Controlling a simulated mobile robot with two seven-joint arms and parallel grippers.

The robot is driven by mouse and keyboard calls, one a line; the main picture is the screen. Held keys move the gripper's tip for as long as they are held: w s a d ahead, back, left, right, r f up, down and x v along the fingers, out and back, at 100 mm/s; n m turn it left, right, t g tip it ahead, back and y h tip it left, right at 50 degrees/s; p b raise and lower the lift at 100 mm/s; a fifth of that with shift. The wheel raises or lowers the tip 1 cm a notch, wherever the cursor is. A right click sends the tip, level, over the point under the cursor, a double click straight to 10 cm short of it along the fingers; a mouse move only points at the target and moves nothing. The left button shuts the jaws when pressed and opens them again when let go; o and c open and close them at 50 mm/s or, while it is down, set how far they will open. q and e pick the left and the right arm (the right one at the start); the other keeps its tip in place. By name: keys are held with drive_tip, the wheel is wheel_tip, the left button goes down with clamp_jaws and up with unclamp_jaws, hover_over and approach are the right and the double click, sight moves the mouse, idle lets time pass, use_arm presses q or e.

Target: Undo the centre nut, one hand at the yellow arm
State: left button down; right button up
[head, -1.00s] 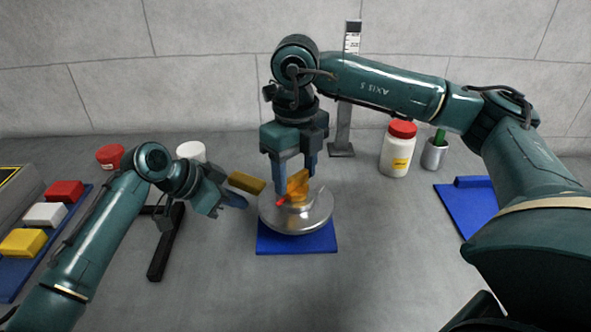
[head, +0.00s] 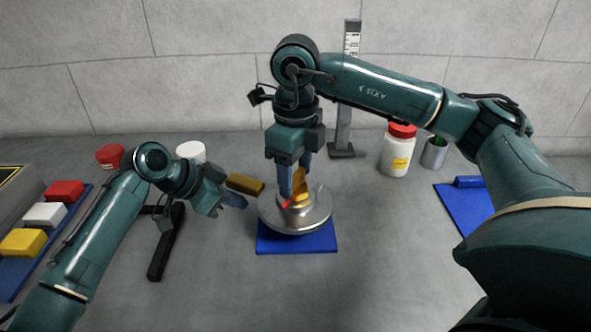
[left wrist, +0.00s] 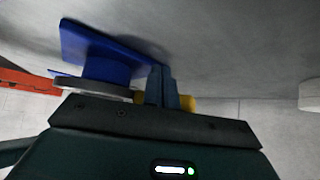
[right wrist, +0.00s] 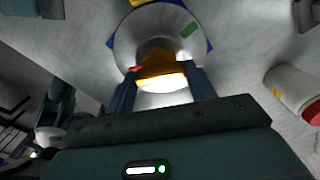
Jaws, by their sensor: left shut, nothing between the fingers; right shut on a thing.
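The silver round hub (head: 295,222) sits on a blue base (head: 297,245) in mid-table. An orange-yellow centre nut (head: 302,190) with a red mark stands on top; it also shows between the fingers in the right wrist view (right wrist: 160,72). My right gripper (head: 292,191) points down and is shut on the nut. The yellow arm (head: 245,184) sticks out at the hub's left. My left gripper (head: 240,203) is shut and empty, close beside the yellow arm; I cannot tell whether they touch. In the left wrist view, the yellow arm (left wrist: 187,103) is partly hidden behind the fingers.
A white jar with a red lid (head: 397,152) and a grey cup (head: 434,153) stand at the back right. A grey post (head: 344,120) rises behind the hub. A blue tray (head: 468,210) lies at right. Coloured blocks (head: 45,215) lie at left. The front table is clear.

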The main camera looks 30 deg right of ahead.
drive_tip(key=o, duration=1)
drive_tip(key=shift+r, duration=0.15)
wheel_tip(320, 180, up, 12)
drive_tip(key=shift+f, duration=0.1)
use_arm(q)
wheel_tip(320, 180, up, 9)
drive_tip(key=a+p, duration=0.1)
drive_tip(key=p, duration=0.8)
drive_tip(key=shift+s+a, duration=0.15)
drive_tip(key=shift+s, duration=0.2)
use_arm(e)
wheel_tip(320, 180, up, 9)
hover_over(295, 176)
drive_tip(key=shift+d, duration=0.1)
